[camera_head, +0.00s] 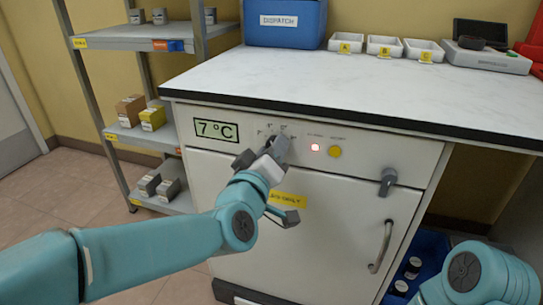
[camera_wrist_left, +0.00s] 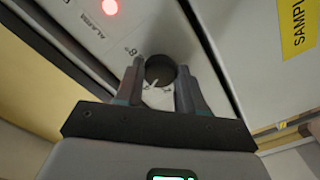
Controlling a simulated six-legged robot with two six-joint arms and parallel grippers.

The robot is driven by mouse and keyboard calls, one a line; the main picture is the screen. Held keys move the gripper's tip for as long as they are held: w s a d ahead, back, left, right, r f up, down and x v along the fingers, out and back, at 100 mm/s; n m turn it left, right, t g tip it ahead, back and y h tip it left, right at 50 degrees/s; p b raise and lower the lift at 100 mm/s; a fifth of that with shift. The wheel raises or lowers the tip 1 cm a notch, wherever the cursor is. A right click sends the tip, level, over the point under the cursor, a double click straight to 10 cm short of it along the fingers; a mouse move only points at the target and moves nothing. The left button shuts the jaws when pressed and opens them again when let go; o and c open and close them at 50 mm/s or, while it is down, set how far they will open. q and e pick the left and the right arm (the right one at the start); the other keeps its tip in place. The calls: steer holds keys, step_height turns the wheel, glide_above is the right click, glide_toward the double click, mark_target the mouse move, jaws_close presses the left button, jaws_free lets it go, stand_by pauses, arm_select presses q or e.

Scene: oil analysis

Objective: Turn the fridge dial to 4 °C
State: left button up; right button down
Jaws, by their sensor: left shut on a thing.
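The fridge (camera_head: 340,200) is a white cabinet under the worktop, and its display (camera_head: 215,130) reads 7 °C. The dark dial is mostly hidden behind my left gripper (camera_head: 277,148) in the head view, with some scale marks showing around it. In the left wrist view the round dark dial (camera_wrist_left: 160,69) sits between the two fingers of my left gripper (camera_wrist_left: 160,80), which are shut on it. A white pointer mark shows just below the dial there. My right gripper is out of view; only part of my right arm shows at the lower right.
A lit red alarm light (camera_head: 315,148) and a yellow button (camera_head: 335,151) sit right of the dial. A grey latch (camera_head: 388,181) and a door handle (camera_head: 381,246) are further right. The worktop (camera_head: 330,85) overhangs above; a shelf rack (camera_head: 140,130) stands left.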

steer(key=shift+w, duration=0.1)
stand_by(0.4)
arm_select(q)
steer(key=o, duration=1)
steer(key=shift+o, duration=0.2)
steer(key=p+v, duration=0.3)
steer(key=v, duration=1.3)
steer(key=shift+s, duration=0.2)
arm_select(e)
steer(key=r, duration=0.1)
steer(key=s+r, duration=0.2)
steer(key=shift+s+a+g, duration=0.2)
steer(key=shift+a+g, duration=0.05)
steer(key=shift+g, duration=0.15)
